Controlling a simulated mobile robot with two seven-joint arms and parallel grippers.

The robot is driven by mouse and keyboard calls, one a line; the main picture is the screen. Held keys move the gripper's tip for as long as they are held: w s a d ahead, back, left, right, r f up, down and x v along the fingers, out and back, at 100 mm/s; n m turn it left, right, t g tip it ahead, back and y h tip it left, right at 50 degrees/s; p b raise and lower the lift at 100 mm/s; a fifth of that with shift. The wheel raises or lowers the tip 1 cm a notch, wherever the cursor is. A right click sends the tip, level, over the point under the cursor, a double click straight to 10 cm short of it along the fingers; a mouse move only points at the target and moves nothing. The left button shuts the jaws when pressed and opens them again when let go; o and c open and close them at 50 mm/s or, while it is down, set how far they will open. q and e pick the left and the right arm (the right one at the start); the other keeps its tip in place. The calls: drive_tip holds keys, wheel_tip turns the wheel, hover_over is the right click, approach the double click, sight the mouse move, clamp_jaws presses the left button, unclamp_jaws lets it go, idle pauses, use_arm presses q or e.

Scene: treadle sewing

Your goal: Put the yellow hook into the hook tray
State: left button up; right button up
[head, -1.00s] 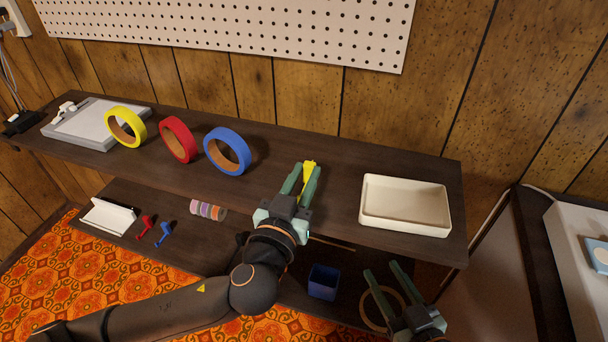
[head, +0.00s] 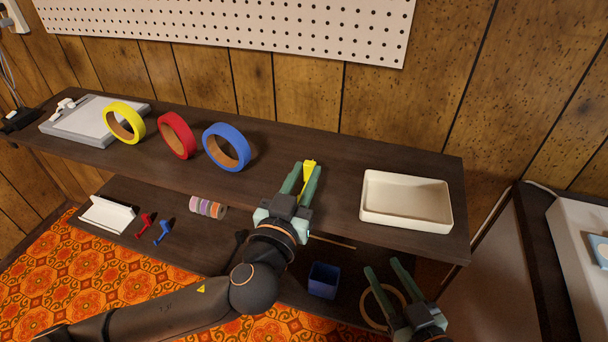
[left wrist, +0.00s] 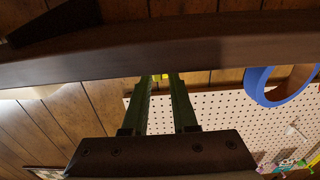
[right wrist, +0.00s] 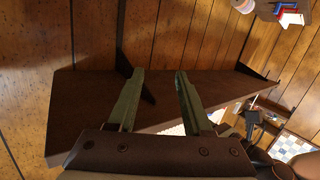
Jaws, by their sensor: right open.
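The yellow hook (head: 309,167) is on the dark upper shelf, between the fingertips of my left gripper (head: 306,178). A small bit of yellow (left wrist: 160,76) shows between those fingertips in the left wrist view. The fingers are close to the hook on both sides, but I cannot tell whether they grip it; they hide much of it. The cream, shallow hook tray (head: 408,224) stands empty at the right end of the same shelf, right of the left gripper. My right gripper (head: 385,272) is open and empty, low at the front right, below the tray.
Yellow (head: 124,123), red (head: 176,135) and blue (head: 226,147) rings stand on the shelf to the left. A blue bin (head: 323,281) and a wooden hoop (head: 370,307) are below the shelf. Shelf surface between the left gripper and tray is clear.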

use_arm(q)
drive_tip(key=o, duration=0.5)
use_arm(e)
drive_tip(key=shift+r, duration=0.1)
use_arm(q)
drive_tip(key=v, duration=0.7)
drive_tip(key=shift+s+a+r, duration=0.1)
drive_tip(key=shift+s, duration=0.1)
use_arm(e)
drive_tip(key=r, duration=0.1)
drive_tip(key=r+t, duration=0.1)
drive_tip(key=r, duration=0.1)
drive_tip(key=shift+w+r+n, duration=0.25)
drive_tip(key=shift+r+n, duration=0.05)
drive_tip(key=shift+r, duration=0.05)
